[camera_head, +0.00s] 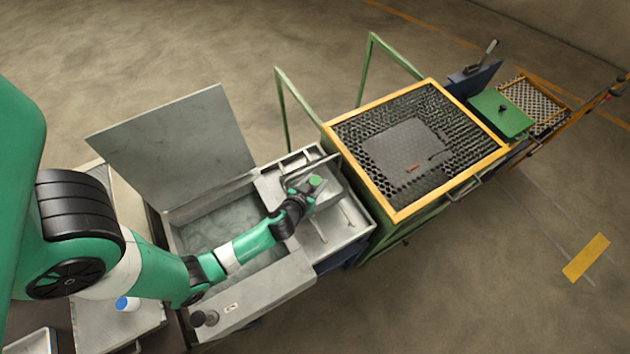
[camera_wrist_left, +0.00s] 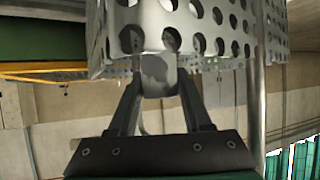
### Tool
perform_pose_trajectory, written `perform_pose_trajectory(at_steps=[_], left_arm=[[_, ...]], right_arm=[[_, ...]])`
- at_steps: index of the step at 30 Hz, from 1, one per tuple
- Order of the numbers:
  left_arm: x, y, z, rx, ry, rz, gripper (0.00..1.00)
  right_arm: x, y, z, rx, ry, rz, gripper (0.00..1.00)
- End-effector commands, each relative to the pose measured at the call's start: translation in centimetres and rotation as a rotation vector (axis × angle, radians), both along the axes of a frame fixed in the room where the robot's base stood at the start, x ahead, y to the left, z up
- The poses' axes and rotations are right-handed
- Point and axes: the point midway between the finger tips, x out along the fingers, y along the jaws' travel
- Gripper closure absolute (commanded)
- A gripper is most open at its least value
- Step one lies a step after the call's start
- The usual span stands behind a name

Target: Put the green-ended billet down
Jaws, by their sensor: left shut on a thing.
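The green-ended billet shows its round green end (camera_head: 315,181) in the head view, above the pale grey tray section (camera_head: 324,232) to the right of the open tank. My right gripper is not in view.
The tank's raised lid (camera_head: 172,148) stands behind the left arm. A yellow-framed mesh top (camera_head: 350,165) on a green stand is to the right. A blue-ended billet (camera_head: 127,303) stands at lower left. A green plate (camera_head: 502,113) lies farther right. Open floor surrounds the row.

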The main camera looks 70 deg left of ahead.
Motion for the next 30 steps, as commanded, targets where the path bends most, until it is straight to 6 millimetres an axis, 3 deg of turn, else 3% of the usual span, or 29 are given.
perform_pose_trajectory(at_steps=[28, 29, 30], left_arm=[[0.1, 0.0, -1.7, 0.001, -0.003, -0.002, 1.0], [0.0, 0.0, -1.8, 0.0, 0.0, -0.001, 0.49], [0.0, 0.0, -1.8, 0.0, 0.0, -0.001, 0.42]], right_arm=[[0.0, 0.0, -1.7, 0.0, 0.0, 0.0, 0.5], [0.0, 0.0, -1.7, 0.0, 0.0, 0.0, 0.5], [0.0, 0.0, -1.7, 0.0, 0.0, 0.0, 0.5]])
